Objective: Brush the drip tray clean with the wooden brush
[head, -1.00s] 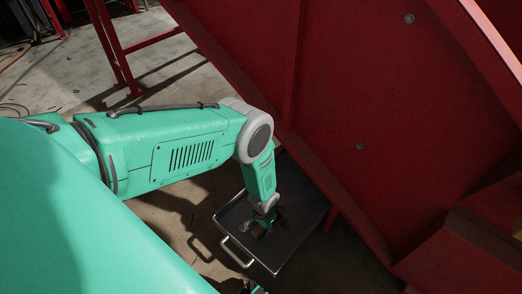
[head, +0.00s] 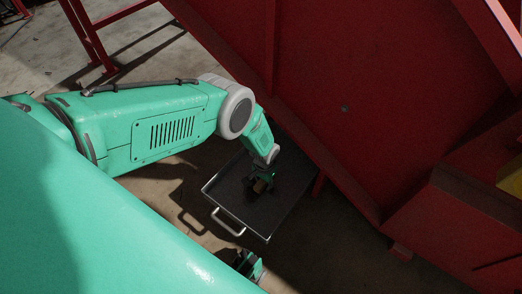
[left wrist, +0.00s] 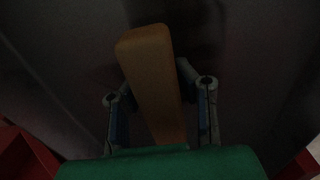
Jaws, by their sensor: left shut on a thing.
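The drip tray (head: 222,184) is a dark, shallow metal tray with a pale handle, on the floor under the red machine. My left gripper (head: 262,181) reaches down over the tray's middle, shut on the wooden brush (head: 260,187). In the left wrist view the brush (left wrist: 153,85) is a plain brown wooden block between the two fingers of the left gripper (left wrist: 156,88). Its bristles are hidden, and I cannot tell whether they touch the tray. My right gripper (head: 246,264) shows only partly at the lower edge; its jaws are unclear.
The red machine's large panel (head: 345,110) slopes close behind the tray and the left wrist. A red frame leg (head: 86,35) stands at the upper left. Bare concrete floor (head: 150,52) lies open at the left. The left wrist view is dark.

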